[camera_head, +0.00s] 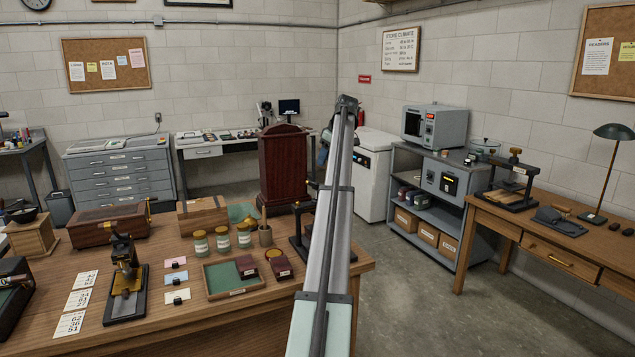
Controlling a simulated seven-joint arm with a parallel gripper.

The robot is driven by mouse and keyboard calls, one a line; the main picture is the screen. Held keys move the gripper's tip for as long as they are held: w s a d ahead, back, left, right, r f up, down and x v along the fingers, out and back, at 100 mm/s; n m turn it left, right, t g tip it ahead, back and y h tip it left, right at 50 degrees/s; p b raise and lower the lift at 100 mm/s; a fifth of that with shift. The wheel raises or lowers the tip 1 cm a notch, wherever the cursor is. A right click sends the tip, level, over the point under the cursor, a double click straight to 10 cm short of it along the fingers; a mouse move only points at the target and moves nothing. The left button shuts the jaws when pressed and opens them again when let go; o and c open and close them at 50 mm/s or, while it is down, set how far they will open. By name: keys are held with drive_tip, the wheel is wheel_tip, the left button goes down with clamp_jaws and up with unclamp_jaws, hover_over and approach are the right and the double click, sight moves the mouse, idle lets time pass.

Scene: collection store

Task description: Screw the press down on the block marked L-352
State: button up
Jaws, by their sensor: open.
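A dark screw press (512,190) with a brass knob on top stands on the right-hand wooden table. A similar dark frame with a brass knob (301,207) stands on the near table, partly hidden behind my arm. A black and brass upright device (125,275) stands at the near table's left. No marking L-352 can be read.
The near table (210,335) also holds jars (223,240), coloured cards, a wooden box (203,215) and a tall red-brown case (284,165). A desk lamp (612,133) and a dark cloth-like item (556,221) are on the right table. Open floor (430,310) lies between the tables.

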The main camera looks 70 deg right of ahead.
sight(318, 183)
drive_tip(key=x, duration=1)
drive_tip(key=shift+w+f, duration=0.1)
drive_tip(key=shift+f, duration=0.3)
clamp_jaws()
